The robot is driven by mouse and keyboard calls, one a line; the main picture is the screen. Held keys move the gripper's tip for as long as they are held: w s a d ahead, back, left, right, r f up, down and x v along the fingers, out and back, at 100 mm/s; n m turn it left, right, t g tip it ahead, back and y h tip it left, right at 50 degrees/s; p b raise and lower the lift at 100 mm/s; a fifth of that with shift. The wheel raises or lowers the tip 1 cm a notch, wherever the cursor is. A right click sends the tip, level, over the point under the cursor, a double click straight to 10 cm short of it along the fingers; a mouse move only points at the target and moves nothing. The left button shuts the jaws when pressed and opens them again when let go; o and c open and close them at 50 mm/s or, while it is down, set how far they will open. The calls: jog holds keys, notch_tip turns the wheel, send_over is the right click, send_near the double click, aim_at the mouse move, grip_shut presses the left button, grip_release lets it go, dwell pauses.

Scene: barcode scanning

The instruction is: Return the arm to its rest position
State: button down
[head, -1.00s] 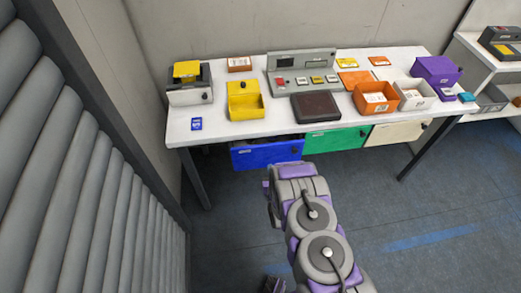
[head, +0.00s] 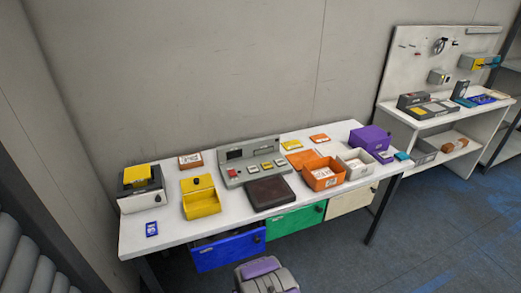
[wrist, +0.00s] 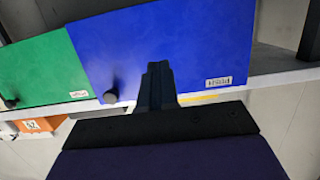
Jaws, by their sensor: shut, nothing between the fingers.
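My gripper (wrist: 156,85) shows in the wrist view as dark fingers, closed together and empty. The fingers lie in front of the blue drawer (wrist: 165,50); I cannot tell the distance between them. In the head view, only a grey and purple part of my arm (head: 265,276) shows at the bottom edge, below the blue drawer (head: 229,251). My gripper is out of that view.
The white table (head: 160,240) holds a yellow box (head: 199,201), a grey console (head: 250,163), a dark pad (head: 269,193) and an orange box (head: 322,175). A green drawer (head: 297,221) hangs beside the blue one. Floor (head: 430,240) is clear at right.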

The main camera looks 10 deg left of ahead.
jog(key=w+d+r+m+g+h, duration=0.1)
jog(key=w+d+r+g+h, duration=0.1)
jog(key=w+r, duration=0.3)
jog(key=w+d+r+m+g+h, duration=0.1)
jog(key=w+d+r, duration=0.15)
jog(key=r, duration=0.45)
jog(key=s+d+r+m+g+h, duration=0.1)
jog(key=s+d+r+g, duration=0.15)
jog(key=d+r, duration=0.45)
jog(key=s+d+r+g+h, duration=0.2)
jog(key=s+d+r, duration=0.25)
jog(key=r, duration=0.45)
jog(key=s+d+r+m+g+h, duration=0.1)
jog(key=s+d+r+g, duration=0.1)
jog(key=s+d+r, duration=0.5)
jog(key=s+d+r+m+g+h, duration=0.15)
jog(key=s+d+r, duration=0.3)
jog(key=s, duration=0.55)
jog(key=s+d+r+g, duration=0.2)
jog(key=s+r, duration=0.1)
jog(key=s, duration=0.6)
jog(key=s+d+r+g, duration=0.2)
jog(key=s+r, duration=0.1)
jog(key=s, duration=0.6)
jog(key=shift+s+d+m, duration=0.2)
jog(key=shift+s+m, duration=0.15)
jog(key=shift+m, duration=0.1)
jog(key=c, duration=1.8)
grip_release()
jog(key=shift+y, duration=0.25)
